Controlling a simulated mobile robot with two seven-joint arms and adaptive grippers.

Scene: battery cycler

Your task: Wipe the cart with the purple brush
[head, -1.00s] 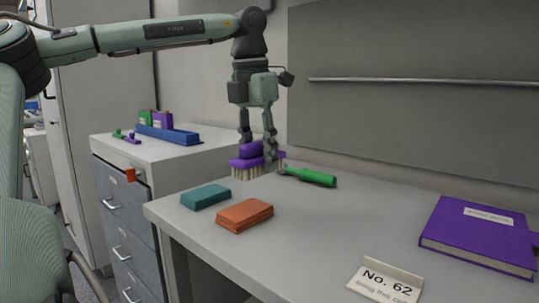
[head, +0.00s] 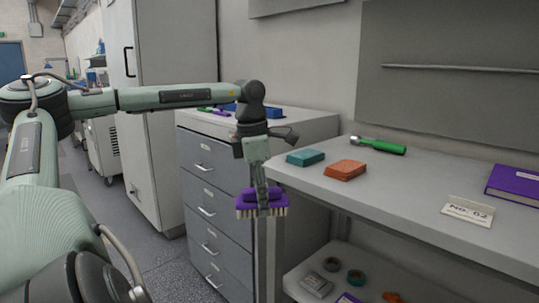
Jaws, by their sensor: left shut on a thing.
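The purple brush (head: 246,208) hangs in the air in front of the drawer cabinet, its pale bristles pointing down. My left gripper (head: 263,196) is shut on its top from above. The brush is just off the front left end of the workbench, apart from any surface. My right gripper is not in view.
The workbench (head: 400,192) holds a teal block (head: 305,158), an orange block (head: 346,170), a green-handled tool (head: 378,146), a purple book (head: 515,185) and a card (head: 467,211). The grey drawer cabinet (head: 215,185) stands behind the brush. Open floor (head: 150,255) lies left.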

